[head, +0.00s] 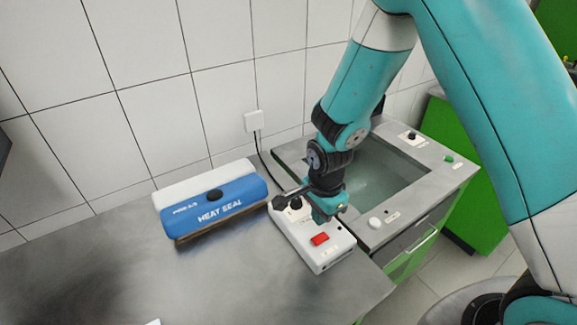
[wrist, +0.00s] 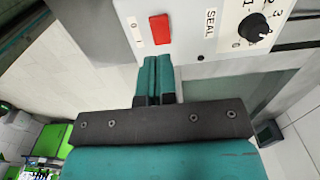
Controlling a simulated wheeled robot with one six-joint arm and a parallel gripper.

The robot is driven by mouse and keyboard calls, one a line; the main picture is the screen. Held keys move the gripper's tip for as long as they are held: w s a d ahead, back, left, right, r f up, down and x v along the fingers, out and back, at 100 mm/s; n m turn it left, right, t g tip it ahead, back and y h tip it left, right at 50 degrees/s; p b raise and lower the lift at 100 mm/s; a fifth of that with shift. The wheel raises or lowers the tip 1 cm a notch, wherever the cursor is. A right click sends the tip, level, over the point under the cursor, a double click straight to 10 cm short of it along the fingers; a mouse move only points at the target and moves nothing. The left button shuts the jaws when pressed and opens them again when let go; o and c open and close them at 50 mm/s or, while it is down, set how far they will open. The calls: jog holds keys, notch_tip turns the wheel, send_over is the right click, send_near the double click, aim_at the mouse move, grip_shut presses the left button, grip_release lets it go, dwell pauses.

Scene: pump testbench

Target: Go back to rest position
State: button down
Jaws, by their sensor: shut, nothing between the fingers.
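My gripper (wrist: 152,72) is shut and empty, its two teal fingers together in the wrist view. The fingertips are close to a white control box with a red rocker switch (wrist: 160,29) and a black dial (wrist: 254,28) marked with numbers. I cannot tell whether they touch it. In the head view my arm reaches down over the white control box (head: 318,259), with the red switch (head: 320,239) in front of the gripper. The fingertips are hard to make out there.
A blue heat sealer (head: 215,207) stands left of the box on the steel table (head: 110,262). Behind and to the right is a sink basin (head: 376,174) with knobs on its rim. A wall socket (head: 254,121) has a black cable. The table's left is mostly clear.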

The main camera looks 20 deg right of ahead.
jog(key=s+a+r+n+y+b, duration=0.1)
jog(key=s+a+r+n+b, duration=0.15)
jog(key=r+n, duration=0.3)
jog(key=s+a+r+n+y+b, duration=0.1)
jog(key=s+r+n+y, duration=0.1)
jog(key=s+r+n, duration=0.35)
jog(key=s+r+n+y+b, duration=0.1)
jog(key=s+r+n, duration=0.8)
jog(key=s+n, duration=0.1)
jog(key=shift+s+a+r+n+b, duration=0.15)
jog(key=shift+s+a+n+b, duration=0.15)
jog(key=shift+a+b, duration=0.1)
jog(key=w+d+f+m+h+b, duration=0.2)
jog(key=w+f+m, duration=0.4)
jog(key=w+m, duration=0.3)
jog(key=w+d+f+m+h+b, duration=0.2)
jog(key=w+d+f+m+b, duration=0.2)
jog(key=w+f+m, duration=0.3)
jog(key=w+m, duration=0.3)
jog(key=m, duration=0.2)
jog(key=shift+w+d+m, duration=0.15)
jog(key=shift+d+m, duration=0.15)
jog(key=shift+d, duration=0.05)
jog(key=shift+f, duration=0.1)
